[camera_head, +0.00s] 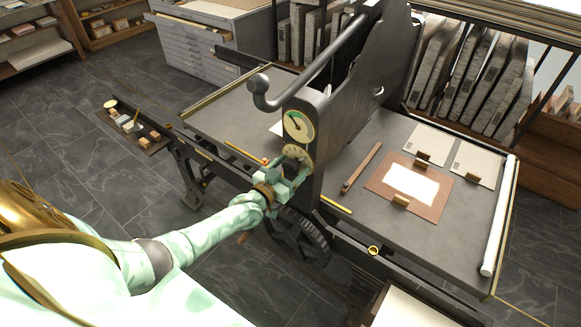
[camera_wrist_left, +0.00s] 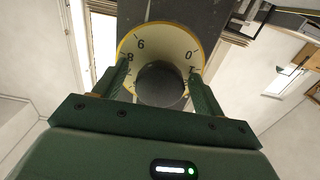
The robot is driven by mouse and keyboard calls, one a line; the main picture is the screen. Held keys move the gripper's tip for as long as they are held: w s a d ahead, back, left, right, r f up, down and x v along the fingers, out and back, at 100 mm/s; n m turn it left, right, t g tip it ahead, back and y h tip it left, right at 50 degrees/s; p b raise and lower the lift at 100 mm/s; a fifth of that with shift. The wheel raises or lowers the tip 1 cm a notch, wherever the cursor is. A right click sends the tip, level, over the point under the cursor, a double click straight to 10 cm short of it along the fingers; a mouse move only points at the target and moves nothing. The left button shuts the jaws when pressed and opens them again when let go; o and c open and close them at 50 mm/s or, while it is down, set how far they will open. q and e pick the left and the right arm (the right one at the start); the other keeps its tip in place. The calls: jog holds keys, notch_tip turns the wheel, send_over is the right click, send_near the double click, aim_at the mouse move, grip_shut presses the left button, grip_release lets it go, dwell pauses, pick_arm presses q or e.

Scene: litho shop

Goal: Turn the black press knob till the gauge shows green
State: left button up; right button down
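The black press knob (camera_wrist_left: 161,84) sits at the middle of a cream dial (camera_wrist_left: 133,46) with a yellow rim and numbers, in the left wrist view. In the head view the dial (camera_head: 297,152) is on the dark press frame, and my gripper hides the knob. Above it is the round gauge (camera_head: 298,125); its needle points to the upper left, and a green band shows at its right side. My left gripper (camera_head: 290,163) is at the dial. Its fingers (camera_wrist_left: 161,82) stand on either side of the knob, with narrow gaps seeming to show. My right gripper is out of view.
The press bed (camera_head: 400,240) spreads either side of the press frame (camera_head: 350,90). On it lie a brown board (camera_head: 432,210) with paper, a wooden bar (camera_head: 362,167) and a white roll (camera_head: 500,215). A curved handle (camera_head: 264,93) sticks out left of the gauge.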

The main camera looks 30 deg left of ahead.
pick_arm(q)
jog(key=shift+r, duration=0.1)
jog(key=shift+s, duration=0.4)
jog(key=s+a+p, duration=0.1)
jog(key=s+p, duration=0.1)
jog(key=s, duration=1.3)
jog(key=shift+s+a, duration=0.15)
jog(key=shift+s, duration=0.1)
jog(key=s+f+m+g+y+b, duration=0.15)
jog(key=s+f+g, duration=0.45)
jog(key=f, duration=0.7)
jog(key=s+f+g+b, duration=0.2)
jog(key=s+f+g, duration=0.2)
jog(key=s+f, duration=0.75)
jog(key=s+d+f+g+b, duration=0.3)
jog(key=s+d+f, duration=0.1)
jog(key=s+f, duration=0.5)
jog(key=s+d+f+m+g+b, duration=0.1)
jog(key=s+d+f+g+b, duration=0.3)
jog(key=s+f, duration=0.6)
jog(key=shift+d+f, duration=0.2)
jog(key=shift+d, duration=0.6)
